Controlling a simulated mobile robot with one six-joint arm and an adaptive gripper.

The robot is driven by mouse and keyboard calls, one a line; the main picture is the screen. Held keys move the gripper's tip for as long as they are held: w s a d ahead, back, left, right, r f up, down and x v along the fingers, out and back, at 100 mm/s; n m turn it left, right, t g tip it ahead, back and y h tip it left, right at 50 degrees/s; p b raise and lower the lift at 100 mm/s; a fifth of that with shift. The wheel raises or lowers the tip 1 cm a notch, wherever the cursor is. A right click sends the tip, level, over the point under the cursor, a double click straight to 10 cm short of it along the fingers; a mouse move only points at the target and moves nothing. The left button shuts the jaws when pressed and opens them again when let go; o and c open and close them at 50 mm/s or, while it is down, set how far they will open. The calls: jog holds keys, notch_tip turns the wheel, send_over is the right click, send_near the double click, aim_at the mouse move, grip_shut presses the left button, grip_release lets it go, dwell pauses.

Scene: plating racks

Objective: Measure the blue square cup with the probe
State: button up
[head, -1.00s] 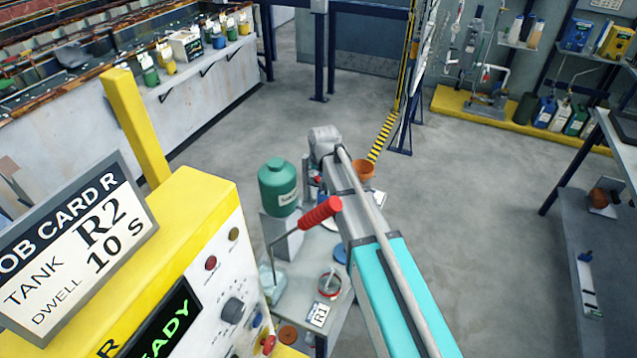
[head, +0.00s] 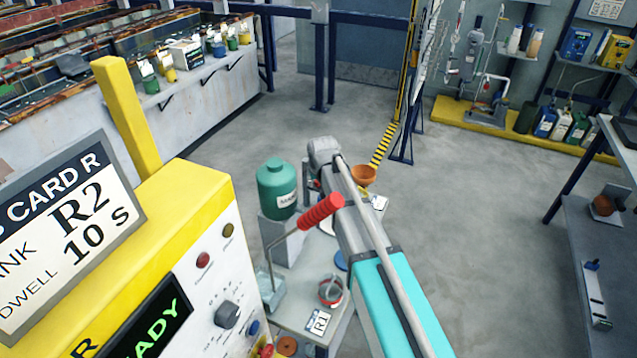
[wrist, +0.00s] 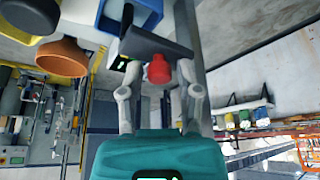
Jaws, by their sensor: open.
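My gripper (wrist: 160,92) is open in the wrist view, with one finger on each side of a red knob (wrist: 158,70). A dark grey block (wrist: 155,43) lies just beyond the knob; a small green display shows beside it. I cannot tell whether these belong to the probe or whether the fingers touch them. A blue squarish container (wrist: 152,14), likely the blue square cup, is cut off at the top edge. In the head view my arm reaches over a low table; its own links hide the gripper and the blue square cup.
A table (head: 292,312) bears a green bottle (head: 277,190), a red-handled lever (head: 322,211) close beside my arm and an orange bowl (head: 363,176). The bowl also shows in the wrist view (wrist: 62,57). A yellow control cabinet (head: 185,205) stands left.

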grip_shut()
jog(key=shift+r, duration=0.1)
notch_tip(320, 180, up, 6)
jog(key=p, duration=0.5)
jog(key=shift+p, duration=0.4)
jog(key=shift+w, duration=0.15)
jog(key=shift+c, duration=0.9)
grip_release()
jog(key=shift+o, duration=0.9)
